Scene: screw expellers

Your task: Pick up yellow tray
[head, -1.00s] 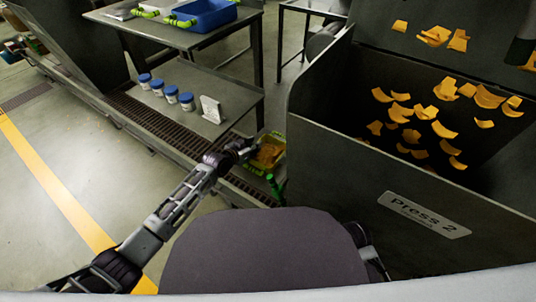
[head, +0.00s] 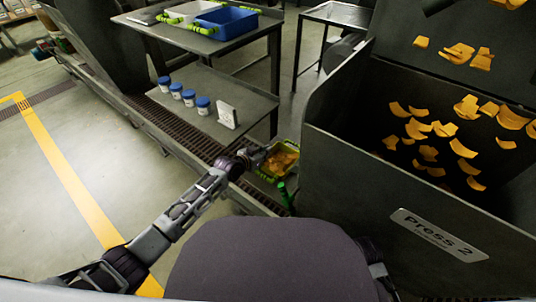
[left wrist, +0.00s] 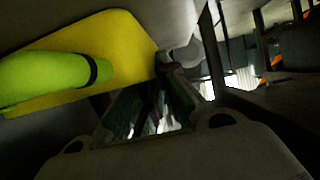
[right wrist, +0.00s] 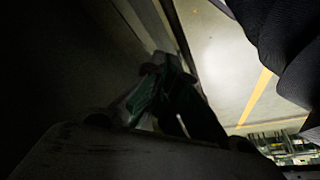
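The yellow tray (head: 269,176) has green handles and holds orange pieces. It sits low, beside the left wall of the press. My left gripper (head: 257,157) is just left of the tray in the head view. In the left wrist view, the tray's yellow wall (left wrist: 125,35) and a green handle (left wrist: 50,80) fill the upper left. The left fingertips (left wrist: 166,75) are close to the tray's corner; contact and finger gap are unclear in the dim view. My right gripper (right wrist: 166,66) looks shut and empty beside a dark surface; it is hidden in the head view.
The dark metal Press 2 bin (head: 385,190), with orange pieces inside, blocks the right. A low shelf (head: 250,100) with several blue-lidded jars (head: 189,97) and a white sign (head: 227,115) stands behind. A blue crate (head: 225,22) is on the upper table. Floor at left is clear.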

